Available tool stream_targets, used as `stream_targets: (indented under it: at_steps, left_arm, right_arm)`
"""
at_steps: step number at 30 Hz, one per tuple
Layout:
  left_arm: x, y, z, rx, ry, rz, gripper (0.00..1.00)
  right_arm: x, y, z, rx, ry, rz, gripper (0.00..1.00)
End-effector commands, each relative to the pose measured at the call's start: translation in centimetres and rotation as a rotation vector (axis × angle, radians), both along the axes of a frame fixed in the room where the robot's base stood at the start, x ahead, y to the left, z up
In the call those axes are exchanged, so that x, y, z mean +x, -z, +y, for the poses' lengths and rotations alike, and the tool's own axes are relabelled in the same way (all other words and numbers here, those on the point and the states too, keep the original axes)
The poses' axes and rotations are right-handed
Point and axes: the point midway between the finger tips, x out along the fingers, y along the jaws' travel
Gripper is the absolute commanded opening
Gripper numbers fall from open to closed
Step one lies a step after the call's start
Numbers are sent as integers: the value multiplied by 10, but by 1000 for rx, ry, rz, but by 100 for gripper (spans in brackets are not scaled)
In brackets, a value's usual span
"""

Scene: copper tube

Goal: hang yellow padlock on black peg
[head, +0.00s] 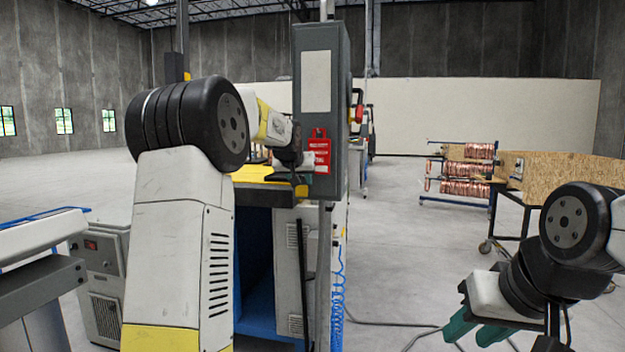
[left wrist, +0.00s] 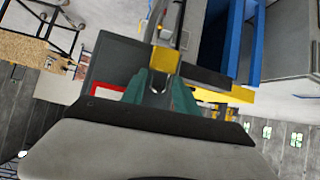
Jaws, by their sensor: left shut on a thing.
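A yellow padlock (left wrist: 165,63) is between the teal fingertips of my left gripper (left wrist: 158,88) in the left wrist view. Its body sticks out beyond the fingers, and the shackle is partly between them. In the head view the padlock (head: 301,191) is a small yellow patch below my left gripper (head: 296,176), in front of the grey cabinet (head: 320,75). I cannot clearly make out the black peg in either view. My right gripper (head: 475,329) is at the lower right in the head view, its teal fingers apart and empty, away from the cabinet.
A red tag (head: 320,158) is on the cabinet front, close to my left gripper. A yellow-topped bench (head: 262,174) stands beside the cabinet. Blue coiled hose (head: 338,300) hangs below. A rack of copper coils (head: 465,170) stands behind at right. Open floor lies between.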

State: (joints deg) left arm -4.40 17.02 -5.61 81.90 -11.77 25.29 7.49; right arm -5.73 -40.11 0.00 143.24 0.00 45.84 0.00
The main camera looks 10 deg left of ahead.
Motion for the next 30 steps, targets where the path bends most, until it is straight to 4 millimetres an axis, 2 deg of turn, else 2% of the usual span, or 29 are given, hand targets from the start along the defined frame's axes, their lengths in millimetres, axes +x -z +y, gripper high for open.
stream_targets:
  at_steps: [13,14,17,18,26,30]
  left_arm:
    - [0,2,0,0,-1,4,0]
    - [0,2,0,0,-1,5,38]
    - [0,2,0,0,-1,5,57]
    - [0,2,0,0,-1,4,61]
    - [0,2,0,0,-1,4,61]
    - [-8,-4,0,0,-1,3,61]
  right_arm:
    - [0,0,0,0,0,0,36]
    - [0,0,0,0,0,0,36]
    - [0,0,0,0,0,0,36]
    - [0,0,0,0,0,0,36]
    - [0,0,0,0,0,0,36]
    - [0,0,0,0,0,0,36]
